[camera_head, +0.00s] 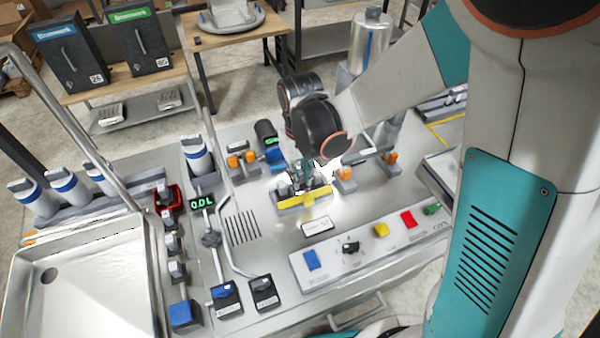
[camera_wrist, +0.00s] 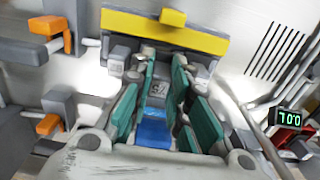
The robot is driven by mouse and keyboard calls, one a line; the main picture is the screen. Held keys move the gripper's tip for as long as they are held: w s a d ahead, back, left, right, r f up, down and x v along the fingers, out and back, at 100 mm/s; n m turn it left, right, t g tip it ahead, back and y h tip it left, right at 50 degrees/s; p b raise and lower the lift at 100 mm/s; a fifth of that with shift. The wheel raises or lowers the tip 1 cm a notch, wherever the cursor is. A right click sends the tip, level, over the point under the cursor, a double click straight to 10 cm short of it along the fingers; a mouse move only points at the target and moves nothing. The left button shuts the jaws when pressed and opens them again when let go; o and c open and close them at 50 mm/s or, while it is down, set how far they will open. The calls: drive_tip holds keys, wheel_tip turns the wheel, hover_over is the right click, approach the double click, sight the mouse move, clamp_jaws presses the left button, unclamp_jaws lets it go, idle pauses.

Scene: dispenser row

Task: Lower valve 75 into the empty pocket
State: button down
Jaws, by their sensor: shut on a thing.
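My gripper (camera_head: 304,172) is over the grey holder with a yellow front bar (camera_head: 304,199), on the metal bench. In the wrist view its teal-padded fingers (camera_wrist: 162,82) are closed on valve 75 (camera_wrist: 153,128), a grey piece with a blue part. Its label is partly visible, and I cannot read it surely. The yellow bar (camera_wrist: 165,32) of the holder lies across the top of that view. Grey pieces stand on both sides of the fingers. The pocket floor is hidden, and I cannot tell whether the valve touches the holder.
Orange-handled fittings (camera_head: 345,174) stand close right of the holder, and others (camera_head: 240,159) to its left. A panel with coloured buttons (camera_head: 370,245) lies in front. A lit display (camera_head: 202,202), bent pipes and a sink (camera_head: 85,275) are at left.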

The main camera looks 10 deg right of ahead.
drive_tip(key=shift+f, duration=0.15)
drive_tip(key=shift+f+b, duration=0.9)
drive_tip(key=shift+f, duration=0.05)
drive_tip(key=c, duration=1.4)
unclamp_jaws()
drive_tip(key=shift+c, duration=0.2)
drive_tip(key=shift+r, duration=3.75)
